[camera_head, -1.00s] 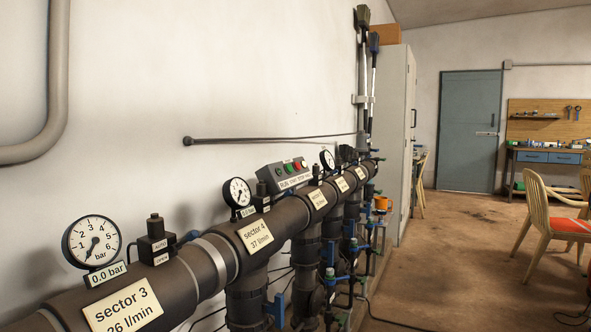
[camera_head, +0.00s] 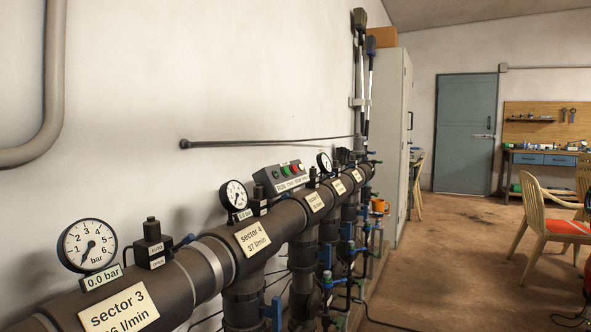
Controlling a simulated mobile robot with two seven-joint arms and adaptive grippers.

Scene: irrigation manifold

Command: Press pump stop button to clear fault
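The pump control box (camera_head: 282,178) is a small grey box on the wall side of the manifold, past the sector 4 label. Its sloped face carries a row of small buttons, with green and red ones (camera_head: 297,164) visible; their lettering is too small to read surely. The dark manifold pipe (camera_head: 207,267) runs from the lower left toward the back. The sector 3 gauge (camera_head: 87,246) reads near zero, with a 0.0 bar plate below it. Neither of my grippers is in view.
A sector 4 gauge (camera_head: 234,195) stands just before the box. Valves and hanging pipes line the manifold's right side. An orange mug (camera_head: 378,206) is near its far end. A grey cabinet (camera_head: 391,150) stands beyond. The floor (camera_head: 455,265) to the right is clear up to a wooden chair (camera_head: 548,222).

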